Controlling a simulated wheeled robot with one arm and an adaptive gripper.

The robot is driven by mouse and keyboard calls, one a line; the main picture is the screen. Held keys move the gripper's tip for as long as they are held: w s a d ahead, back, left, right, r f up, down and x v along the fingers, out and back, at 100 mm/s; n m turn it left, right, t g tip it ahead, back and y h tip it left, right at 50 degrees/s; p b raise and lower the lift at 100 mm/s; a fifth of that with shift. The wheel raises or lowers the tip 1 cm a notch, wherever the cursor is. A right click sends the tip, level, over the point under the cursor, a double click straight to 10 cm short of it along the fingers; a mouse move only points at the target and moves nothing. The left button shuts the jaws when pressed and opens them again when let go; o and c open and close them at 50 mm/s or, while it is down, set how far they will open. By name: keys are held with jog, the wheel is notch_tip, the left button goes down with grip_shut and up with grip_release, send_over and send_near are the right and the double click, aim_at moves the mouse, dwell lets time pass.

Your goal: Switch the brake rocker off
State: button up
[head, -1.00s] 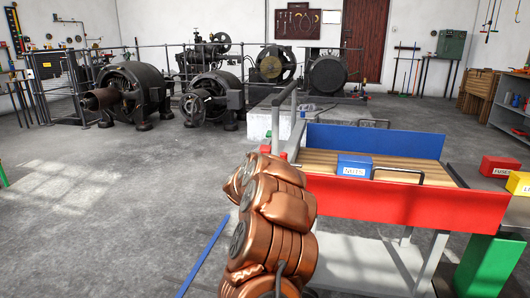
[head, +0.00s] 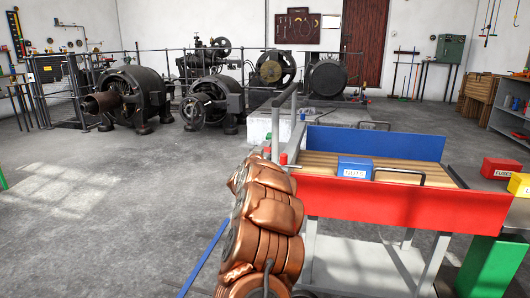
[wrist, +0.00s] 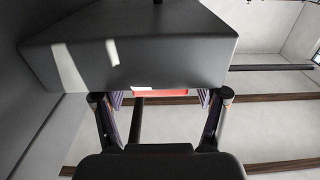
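In the wrist view my gripper (wrist: 160,100) is open, its two dark fingers spread apart with a gap between them. A large grey housing (wrist: 130,50) fills the upper part of this view, just past the fingertips. A red strip with a pale patch at its left (wrist: 172,92) shows at the housing's lower edge, between the fingertips. I cannot tell whether this is the brake rocker, or which way a rocker is set. I cannot tell whether the fingers touch the housing. In the head view my gripper is out of sight; only my copper-coloured arm shows.
A cart with a red front panel (head: 400,203) and blue back panel (head: 375,142) stands right of my arm, carrying a blue box (head: 354,167). The floor at left (head: 110,200) is clear.

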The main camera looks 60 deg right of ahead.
grip_shut()
dwell(0.4)
